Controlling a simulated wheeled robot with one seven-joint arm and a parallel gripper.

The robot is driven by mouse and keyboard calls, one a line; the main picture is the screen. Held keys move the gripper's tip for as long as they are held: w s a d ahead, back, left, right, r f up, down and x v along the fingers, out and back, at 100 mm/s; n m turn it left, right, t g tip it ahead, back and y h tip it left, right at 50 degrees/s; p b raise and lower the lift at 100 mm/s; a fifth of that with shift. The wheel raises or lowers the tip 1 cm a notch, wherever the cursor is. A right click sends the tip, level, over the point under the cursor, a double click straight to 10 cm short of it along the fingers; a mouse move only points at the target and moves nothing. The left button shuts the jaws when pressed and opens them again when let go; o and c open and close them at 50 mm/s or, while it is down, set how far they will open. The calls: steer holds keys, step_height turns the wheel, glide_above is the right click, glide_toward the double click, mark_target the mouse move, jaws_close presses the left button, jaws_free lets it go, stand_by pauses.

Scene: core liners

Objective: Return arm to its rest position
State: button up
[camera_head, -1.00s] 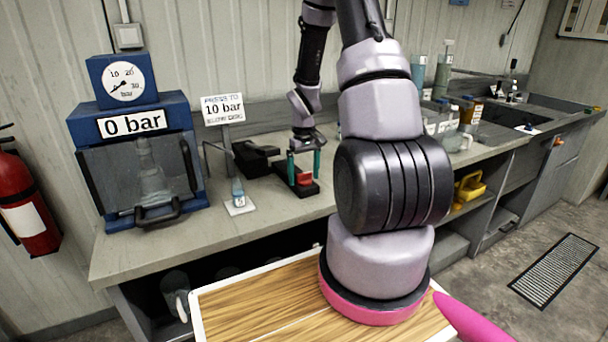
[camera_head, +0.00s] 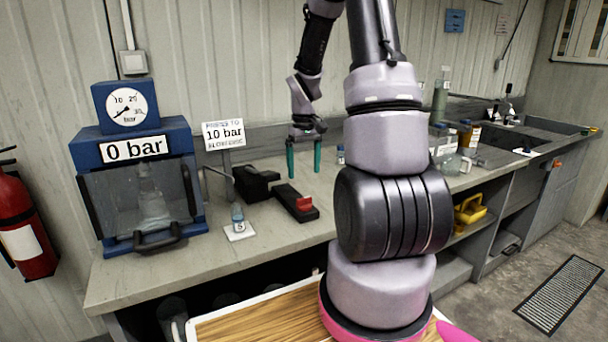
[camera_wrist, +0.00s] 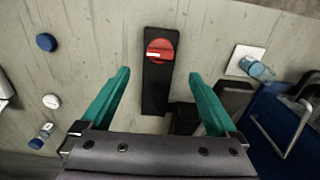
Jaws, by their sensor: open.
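My gripper (camera_head: 303,158) is open and empty above the counter, its two teal fingers pointing down. It is above and behind a black block with a red knob (camera_head: 296,203) and does not touch it. In the wrist view my gripper (camera_wrist: 158,95) has its fingers spread, with the red knob (camera_wrist: 160,50) on its black base seen beyond them, between the fingertips. My arm rises in front of the counter and hides part of it.
A blue pressure chamber (camera_head: 145,180) reading 0 bar stands at the left, beside a "10 bar" sign (camera_head: 223,133). A small bottle (camera_head: 237,215) stands on a white pad in front. Bottles and a beaker (camera_head: 452,163) stand to the right. A fire extinguisher (camera_head: 25,225) is far left.

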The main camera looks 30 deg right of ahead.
stand_by(0.4)
steer(key=s+a+r+m+t, duration=0.1)
steer(key=s+a+r+t, duration=0.1)
steer(key=s+a+r, duration=0.2)
steer(key=s+a+r+m+t+y, duration=0.1)
steer(key=s+a+r+m+t, duration=0.1)
steer(key=s+a+r, duration=0.3)
steer(key=s+a+r+m+t+y, duration=0.1)
steer(key=s+a+r+t, duration=0.2)
steer(key=s+r, duration=0.7)
step_height(320, 180, up, 6)
steer(key=shift+s+a+r+m, duration=0.25)
steer(key=shift+s+a+m, duration=0.15)
steer(key=shift+a, duration=0.25)
